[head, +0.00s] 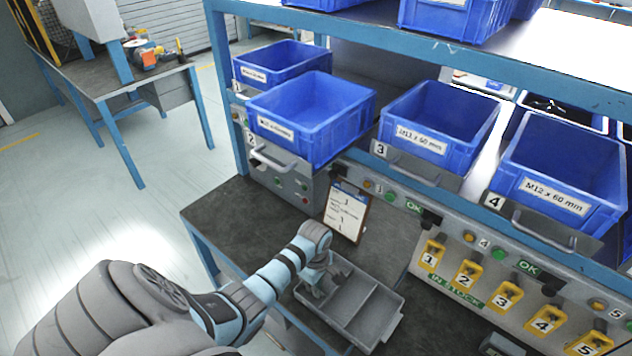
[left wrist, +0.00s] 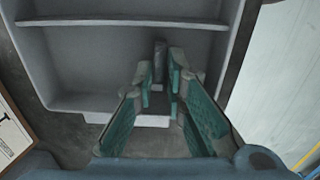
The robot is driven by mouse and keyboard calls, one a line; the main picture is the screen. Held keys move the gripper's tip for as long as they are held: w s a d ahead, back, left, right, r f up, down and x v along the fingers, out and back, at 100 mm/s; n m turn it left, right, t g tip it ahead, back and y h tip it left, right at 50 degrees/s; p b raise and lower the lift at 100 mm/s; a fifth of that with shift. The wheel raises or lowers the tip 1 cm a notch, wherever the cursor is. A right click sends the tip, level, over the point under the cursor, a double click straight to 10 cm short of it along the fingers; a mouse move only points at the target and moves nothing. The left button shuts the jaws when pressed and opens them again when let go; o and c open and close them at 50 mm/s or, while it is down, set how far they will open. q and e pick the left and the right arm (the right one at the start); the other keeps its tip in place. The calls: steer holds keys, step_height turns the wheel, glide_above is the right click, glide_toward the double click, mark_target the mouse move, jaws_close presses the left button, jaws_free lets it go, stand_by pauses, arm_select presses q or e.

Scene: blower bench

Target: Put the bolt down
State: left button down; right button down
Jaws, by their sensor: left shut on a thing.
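My left gripper (head: 317,284) reaches over the left part of a grey divided tray (head: 376,316) on the bench. In the left wrist view my left gripper (left wrist: 165,82) has green-padded fingers that close together at the tips. A small grey piece, seemingly the bolt (left wrist: 159,62), shows at the fingertips; much of it is hidden by the fingers. The tray (left wrist: 90,68) lies beyond the fingers, with a divider across it. I cannot tell whether the bolt touches the tray. My right gripper is not in view.
A clipboard (head: 346,211) stands behind the tray. Blue bins, such as the M12 x 60 mm bin (head: 562,175), sit on the shelf above. Yellow numbered tags (head: 467,274) line the panel at right. The dark bench top (head: 235,220) is clear at left.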

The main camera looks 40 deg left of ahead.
arm_select(q)
steer(key=c, duration=1.6)
jaws_free()
steer(key=shift+f, duration=0.1)
steer(key=shift+c, duration=0.2)
step_height(320, 180, up, 12)
steer(key=p, duration=0.3)
steer(key=shift+r+p, duration=0.2)
steer(key=shift+p, duration=0.2)
steer(key=shift+s, duration=0.1)
